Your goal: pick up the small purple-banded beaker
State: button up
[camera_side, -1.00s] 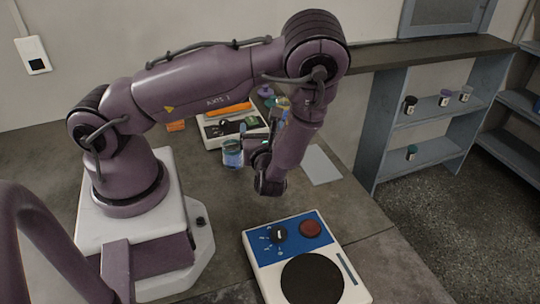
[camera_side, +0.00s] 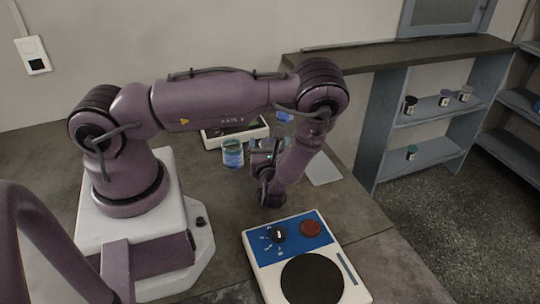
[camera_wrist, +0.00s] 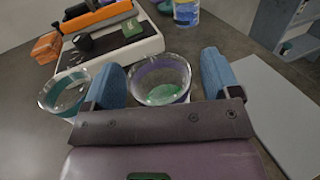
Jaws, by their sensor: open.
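The small purple-banded beaker (camera_wrist: 160,76) is a clear glass with a purple band near its rim and green contents, seen in the wrist view. My gripper (camera_wrist: 161,80) is open, with one blue finger on each side of this beaker. Whether the fingers touch the glass cannot be told. In the side view, my gripper (camera_side: 262,158) is low over the table and my wrist hides most of the purple-banded beaker.
A teal-banded beaker (camera_wrist: 64,92) stands just outside my left finger, also in the side view (camera_side: 232,153). A white device (camera_wrist: 125,48) with orange items is behind. A blue-banded container (camera_wrist: 186,12) stands farther back. A pale sheet (camera_wrist: 275,115) lies right.

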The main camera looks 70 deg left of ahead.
jog(key=c, duration=1)
jog(key=shift+c, duration=0.2)
jog(key=shift+r, duration=0.15)
